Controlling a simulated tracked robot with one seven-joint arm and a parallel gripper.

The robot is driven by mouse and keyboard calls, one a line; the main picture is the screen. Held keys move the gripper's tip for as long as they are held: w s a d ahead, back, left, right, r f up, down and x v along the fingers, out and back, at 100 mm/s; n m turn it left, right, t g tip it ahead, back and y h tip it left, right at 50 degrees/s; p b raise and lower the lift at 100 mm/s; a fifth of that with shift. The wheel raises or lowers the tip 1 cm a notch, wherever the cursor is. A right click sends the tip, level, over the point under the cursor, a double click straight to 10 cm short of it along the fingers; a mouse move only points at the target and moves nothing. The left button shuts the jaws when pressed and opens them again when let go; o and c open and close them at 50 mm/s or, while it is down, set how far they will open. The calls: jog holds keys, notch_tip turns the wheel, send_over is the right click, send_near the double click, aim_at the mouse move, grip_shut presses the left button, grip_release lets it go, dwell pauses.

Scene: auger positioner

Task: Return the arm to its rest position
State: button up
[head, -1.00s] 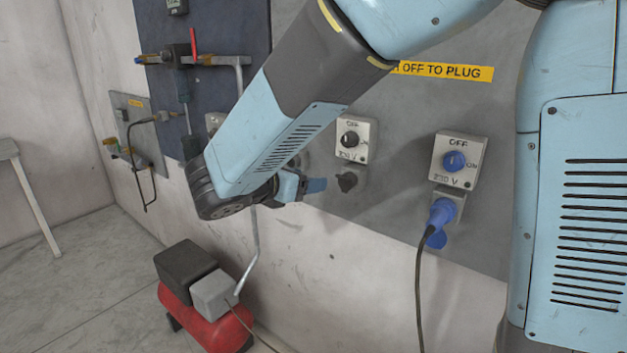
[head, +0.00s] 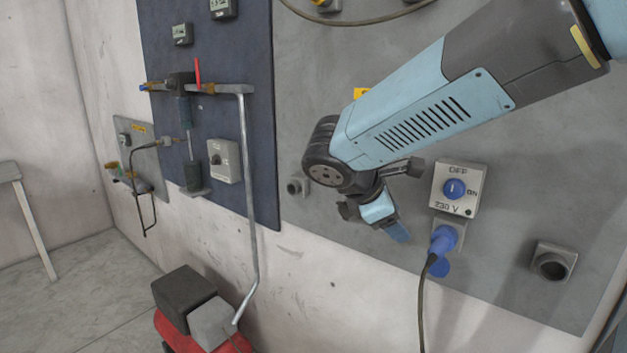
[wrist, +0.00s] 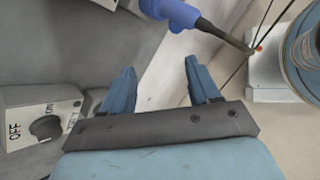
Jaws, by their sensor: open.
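My arm reaches in from the upper right of the head view, its light blue forearm in front of the grey wall panel. My gripper (head: 398,232) hangs below the wrist joint, pointing down and to the right, left of the blue plug. In the wrist view, my gripper (wrist: 163,88) shows two blue fingers spread apart with nothing between them. It is open and empty. The forearm hides part of the panel, including most of a yellow label.
A switch box (head: 456,189) sits right of my gripper, with a blue plug (head: 443,240) and hanging cable below. An empty socket (head: 553,262) is further right. A dark blue panel (head: 262,150) with a metal pipe (head: 248,180) stands left. A red compressor (head: 175,335) is on the floor.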

jog(key=s+d+r+m+y, duration=0.1)
jog(key=s+d+m+y, duration=0.2)
jog(key=s+m, duration=0.3)
jog(key=s+d+r+m+t+y, duration=0.1)
jog(key=s+d+m+y, duration=0.3)
jog(key=m, duration=0.7)
jog(key=shift+s+d+r+m, duration=0.2)
jog(key=shift+s+d+m, duration=0.1)
jog(key=shift+s+d, duration=0.6)
jog(key=shift+s+a, duration=0.1)
jog(key=shift+a, duration=0.05)
